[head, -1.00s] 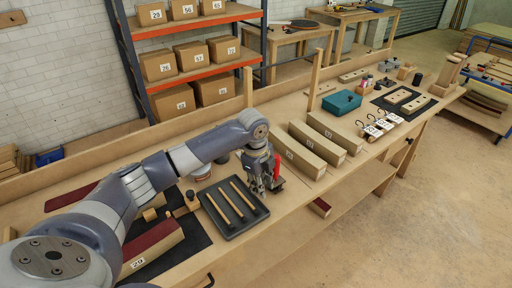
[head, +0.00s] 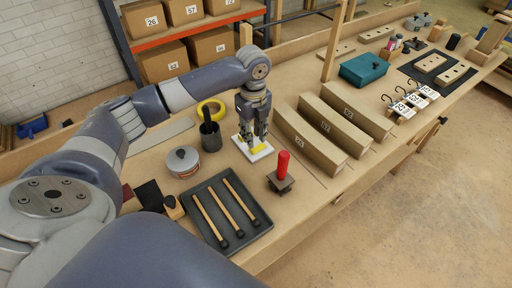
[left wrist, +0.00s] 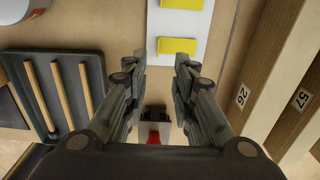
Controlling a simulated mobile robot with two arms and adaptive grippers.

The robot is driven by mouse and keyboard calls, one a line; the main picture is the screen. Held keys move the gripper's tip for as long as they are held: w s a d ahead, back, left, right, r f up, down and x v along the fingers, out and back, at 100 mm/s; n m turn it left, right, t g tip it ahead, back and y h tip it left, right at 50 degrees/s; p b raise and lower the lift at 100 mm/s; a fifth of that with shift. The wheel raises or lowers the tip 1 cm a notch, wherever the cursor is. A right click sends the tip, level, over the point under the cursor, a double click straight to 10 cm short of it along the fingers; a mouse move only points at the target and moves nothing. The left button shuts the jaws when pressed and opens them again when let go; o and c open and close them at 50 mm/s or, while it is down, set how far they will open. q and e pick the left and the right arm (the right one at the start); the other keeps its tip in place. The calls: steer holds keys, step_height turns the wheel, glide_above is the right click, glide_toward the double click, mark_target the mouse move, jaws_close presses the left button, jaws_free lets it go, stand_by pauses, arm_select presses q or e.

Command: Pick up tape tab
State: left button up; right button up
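A white card (head: 241,147) lies on the bench under my left gripper and also shows at the top of the left wrist view (left wrist: 170,26). A yellow tape tab (head: 259,148) is on it. The left wrist view shows two yellow tabs, a nearer one (left wrist: 177,46) and a farther one (left wrist: 182,4) cut by the frame edge. My left gripper (head: 257,141) points down over the card; its fingers (left wrist: 161,62) are apart with nothing between them. The nearer tab lies just beyond the fingertips, toward the right one. In the head view the fingers partly cover the card. My right gripper is not in view.
A red-handled tool (head: 283,165) stands close in front of the card. A dark tray (head: 216,234) with three wooden-handled tools lies nearby. A dark cup (head: 210,138), yellow tape roll (head: 222,107) and round tin (head: 183,161) stand left. Curved blocks (head: 306,135) stand right.

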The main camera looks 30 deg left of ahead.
mark_target(252, 150)
arm_select(q)
steer(key=shift+w+f, duration=0.1)
steer(key=shift+f, duration=0.35)
steer(key=shift+w+a+f, duration=0.1)
steer(key=shift+a+f, duration=0.05)
steer(key=shift+f, duration=0.25)
steer(key=f, duration=0.2)
steer(key=f+p, duration=0.1)
steer(key=f, duration=0.1)
steer(key=shift+s+a+f, duration=0.1)
steer(key=shift+s+a, duration=0.15)
steer(key=shift+f, duration=0.25)
steer(key=shift+w, duration=0.1)
steer(key=c, duration=0.6)
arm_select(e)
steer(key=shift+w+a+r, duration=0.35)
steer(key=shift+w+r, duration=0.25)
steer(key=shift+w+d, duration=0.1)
